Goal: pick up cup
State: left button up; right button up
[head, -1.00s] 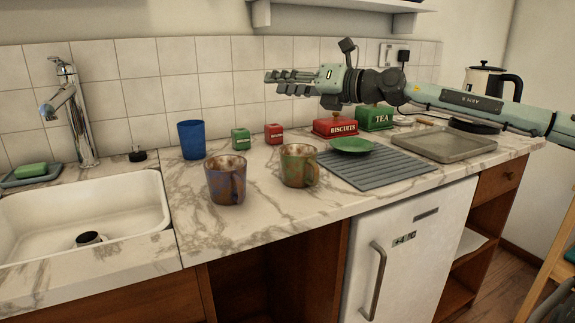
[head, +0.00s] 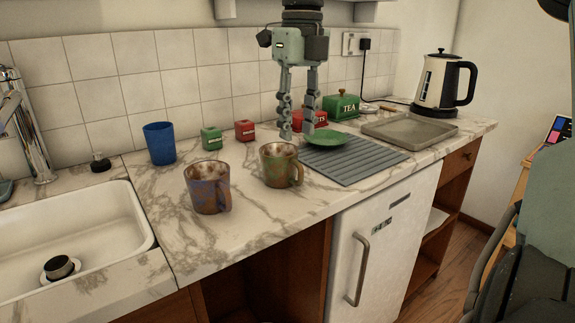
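A brown and blue mug (head: 203,186) stands upright on the marble counter at the front, its handle to the right. A brown and green mug (head: 279,165) stands upright to its right, handle also to the right. A plain blue cup (head: 159,143) stands further back at the left. My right gripper (head: 297,134) points down behind and above the brown and green mug, near the green plate. Its fingers are apart with nothing between them. My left gripper is not in view.
A green plate (head: 326,138) lies on a grey ribbed mat (head: 358,164). Small green (head: 211,138) and red (head: 245,130) boxes, a TEA tin (head: 341,106), a tray (head: 395,130) and a kettle (head: 443,82) stand behind. The sink (head: 75,240) is left.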

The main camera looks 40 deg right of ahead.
aim_at(297, 161)
jog(key=shift+f, duration=0.5)
notch_tip(297, 161, down, 7)
jog(key=shift+s+a+f, duration=0.1)
jog(key=shift+a, duration=0.05)
jog(key=shift+c, duration=0.2)
grip_shut()
